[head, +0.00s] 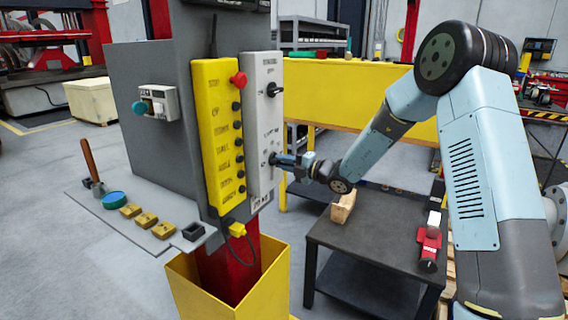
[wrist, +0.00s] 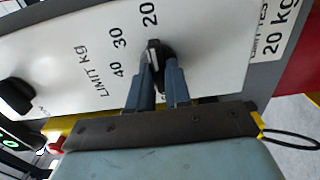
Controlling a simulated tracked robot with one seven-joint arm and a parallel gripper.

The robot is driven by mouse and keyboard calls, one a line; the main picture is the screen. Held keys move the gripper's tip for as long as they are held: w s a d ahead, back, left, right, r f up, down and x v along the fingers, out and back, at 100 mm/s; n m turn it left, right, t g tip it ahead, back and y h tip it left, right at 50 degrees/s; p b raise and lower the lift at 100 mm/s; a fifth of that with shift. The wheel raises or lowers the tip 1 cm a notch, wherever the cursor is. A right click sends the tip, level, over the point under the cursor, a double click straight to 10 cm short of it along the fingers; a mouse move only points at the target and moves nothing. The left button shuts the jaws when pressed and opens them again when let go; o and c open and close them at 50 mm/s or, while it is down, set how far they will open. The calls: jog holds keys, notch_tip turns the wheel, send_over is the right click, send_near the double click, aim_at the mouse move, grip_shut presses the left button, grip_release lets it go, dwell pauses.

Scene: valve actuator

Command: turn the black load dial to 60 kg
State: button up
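The black load dial (wrist: 154,48) is on the lower part of the white panel (head: 262,120). In the wrist view its white mark is near the printed 20, with 30 and 40 to the left; a 60 is not readable. My gripper (head: 278,159) reaches the dial from the right. In the wrist view my gripper (wrist: 160,72) has its two fingers close together, one on each side of the dial's grip, apparently closed on it. The fingers hide part of the dial. A label (wrist: 280,38) at the panel's end reads 20 kg.
Another black knob (head: 272,90) is higher on the white panel. A yellow button box (head: 217,130) with a red button (head: 238,79) stands directly left. A dark table (head: 375,240) with a wooden block (head: 343,207) is below my arm.

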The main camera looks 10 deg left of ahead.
grip_shut()
jog(key=shift+s+f+n, duration=0.1)
jog(key=shift+n, duration=8.85)
jog(key=shift+f+n, duration=0.1)
jog(key=shift+n, duration=8.85)
